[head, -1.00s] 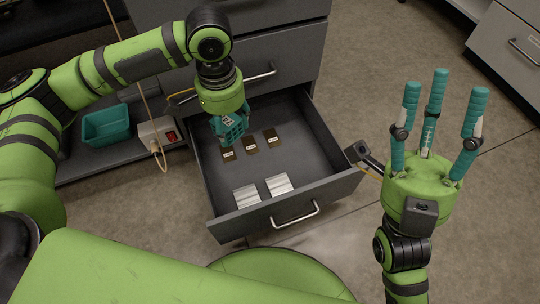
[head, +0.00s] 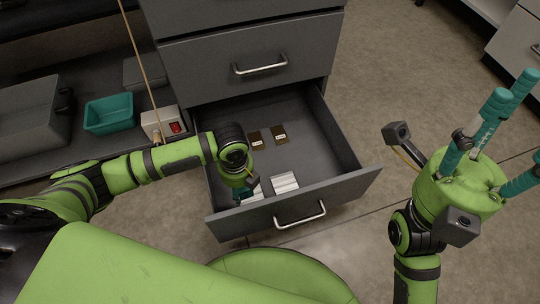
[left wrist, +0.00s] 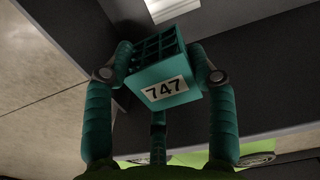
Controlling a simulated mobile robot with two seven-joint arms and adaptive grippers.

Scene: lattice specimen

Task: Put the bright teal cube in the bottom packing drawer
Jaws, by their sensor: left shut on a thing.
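The bright teal cube (left wrist: 160,72) is an open lattice block with a white "747" label. In the left wrist view it sits between the teal fingers of my left gripper (left wrist: 160,95), which is shut on it. In the head view my left gripper (head: 243,190) points down over the front left part of the open bottom drawer (head: 345,193). The arm largely hides the cube there, and I cannot tell whether it touches the drawer floor. My right gripper (head: 508,122) is open and empty, fingers spread, off to the right of the drawer.
Two silvery white blocks (head: 285,182) (head: 252,198) lie near the drawer front, close to my left gripper. Brown labelled pieces (head: 279,133) lie farther back. The drawer's right side is bare. A teal bin (head: 108,114) and a box with a red switch (head: 163,123) stand left.

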